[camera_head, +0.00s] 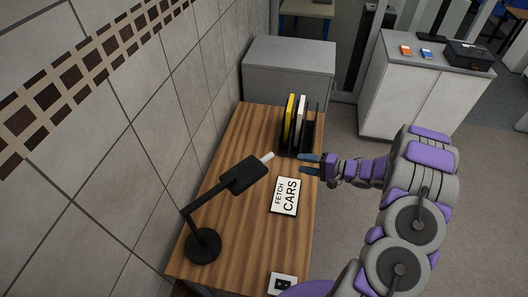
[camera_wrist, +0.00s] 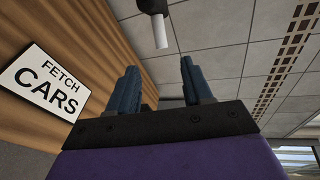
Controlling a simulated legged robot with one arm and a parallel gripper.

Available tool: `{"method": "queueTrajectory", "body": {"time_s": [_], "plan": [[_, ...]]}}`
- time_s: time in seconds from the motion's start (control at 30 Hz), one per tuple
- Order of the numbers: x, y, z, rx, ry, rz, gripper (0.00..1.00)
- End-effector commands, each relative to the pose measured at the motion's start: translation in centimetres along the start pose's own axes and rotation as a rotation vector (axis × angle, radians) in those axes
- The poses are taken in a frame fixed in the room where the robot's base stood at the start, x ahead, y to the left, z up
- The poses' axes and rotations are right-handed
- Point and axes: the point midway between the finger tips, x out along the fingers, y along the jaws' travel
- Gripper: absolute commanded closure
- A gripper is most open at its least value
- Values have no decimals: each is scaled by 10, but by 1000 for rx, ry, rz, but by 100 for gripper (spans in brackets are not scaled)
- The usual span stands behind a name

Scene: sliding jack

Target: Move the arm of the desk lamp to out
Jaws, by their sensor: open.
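The black desk lamp stands on the wooden desk, its round base (camera_head: 203,246) near the left edge by the tiled wall. Its thin arm (camera_head: 205,200) rises to a dark rectangular head (camera_head: 243,175) with a white rod (camera_head: 267,157) sticking out toward the right. In the wrist view the white rod (camera_wrist: 160,32) hangs from a dark part at the top, beyond the fingers and apart from them. My gripper (camera_head: 309,163) is open and empty, at the desk's right edge, to the right of the white rod. Its two blue fingers also show in the wrist view (camera_wrist: 160,88).
A "FETCH CARS" sign (camera_head: 286,196) lies on the desk (camera_head: 225,240) below my gripper. A rack with upright folders (camera_head: 300,122) stands just behind it. A socket plate (camera_head: 282,284) is at the near edge. Grey cabinets (camera_head: 290,65) stand beyond; floor to the right is open.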

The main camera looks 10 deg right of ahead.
Motion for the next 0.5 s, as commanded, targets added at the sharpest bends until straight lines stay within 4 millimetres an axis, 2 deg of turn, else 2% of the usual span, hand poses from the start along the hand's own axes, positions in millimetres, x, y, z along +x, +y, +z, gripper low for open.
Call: {"method": "queueTrajectory", "body": {"time_s": [0.5], "plan": [[84,1,-2,-3,-2,1,50]]}}
